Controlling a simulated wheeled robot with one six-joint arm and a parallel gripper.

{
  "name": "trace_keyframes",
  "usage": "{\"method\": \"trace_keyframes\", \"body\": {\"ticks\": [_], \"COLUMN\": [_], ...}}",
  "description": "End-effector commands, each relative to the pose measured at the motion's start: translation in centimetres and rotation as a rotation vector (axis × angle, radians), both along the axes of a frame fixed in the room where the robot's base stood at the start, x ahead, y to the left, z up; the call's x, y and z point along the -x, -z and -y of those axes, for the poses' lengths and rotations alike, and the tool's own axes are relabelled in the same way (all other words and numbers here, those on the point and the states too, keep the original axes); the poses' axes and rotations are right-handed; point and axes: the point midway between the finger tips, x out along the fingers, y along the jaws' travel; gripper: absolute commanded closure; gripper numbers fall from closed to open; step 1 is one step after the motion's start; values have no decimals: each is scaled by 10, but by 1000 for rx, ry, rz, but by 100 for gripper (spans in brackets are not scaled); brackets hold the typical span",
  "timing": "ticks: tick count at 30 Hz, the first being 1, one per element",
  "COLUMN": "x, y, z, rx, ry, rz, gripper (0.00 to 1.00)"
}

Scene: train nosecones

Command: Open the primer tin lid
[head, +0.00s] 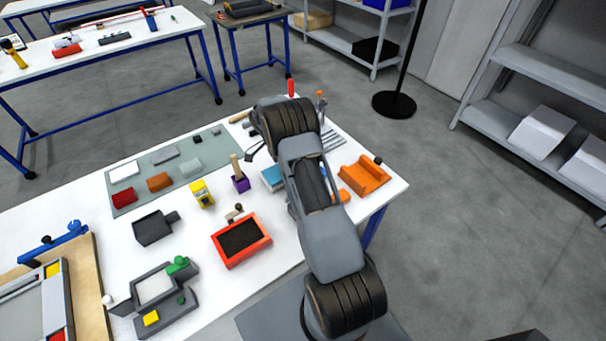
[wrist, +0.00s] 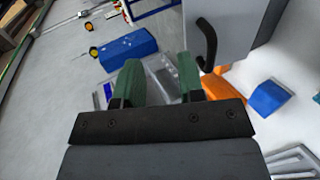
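I cannot pick out the primer tin or its lid with certainty. In the wrist view, my gripper (wrist: 157,88) has two green fingers set apart, with a visible gap between them. A pale, clear-looking container (wrist: 161,72) shows behind the gap; I cannot tell if the fingers touch it. A grey box-like body (wrist: 225,28) with a black hooked handle (wrist: 207,42) stands close by, up and right of the fingers. In the head view my arm hides the gripper and the bench there. A light-blue thing (head: 272,177) shows partly beside the arm.
A blue block (wrist: 128,48) lies left of the fingers. An orange piece (head: 364,176) lies right of my arm. A red tray with dark filling (head: 242,240), a dark grey box (head: 152,228) and a yellow item (head: 203,194) stand left. Small blocks lie on a grey-green mat (head: 140,171).

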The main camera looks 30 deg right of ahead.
Motion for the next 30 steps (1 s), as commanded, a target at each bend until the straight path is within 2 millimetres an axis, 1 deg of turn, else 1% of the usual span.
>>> {"method": "trace_keyframes", "body": {"ticks": [2, 4, 6, 7, 8, 12, 18, 24, 30], "x": [11, 21, 33, 38, 43, 68, 96, 113, 119], "y": [-10, -22, -39, -43, -42, -53, -66, -75, -79], "z": [-3, -6, -10, -11, -13, -20, -28, -33, -35], "rx": [0, 0, 0, 0, 0, -1, -1, 0, 0], "ry": [-1, -1, -1, -1, 0, 0, 0, 0, 0], "rz": [3, 3, 2, 2, 2, 1, 1, 0, -1], "gripper": [64, 64, 64, 64, 64, 64, 64, 64, 64]}}
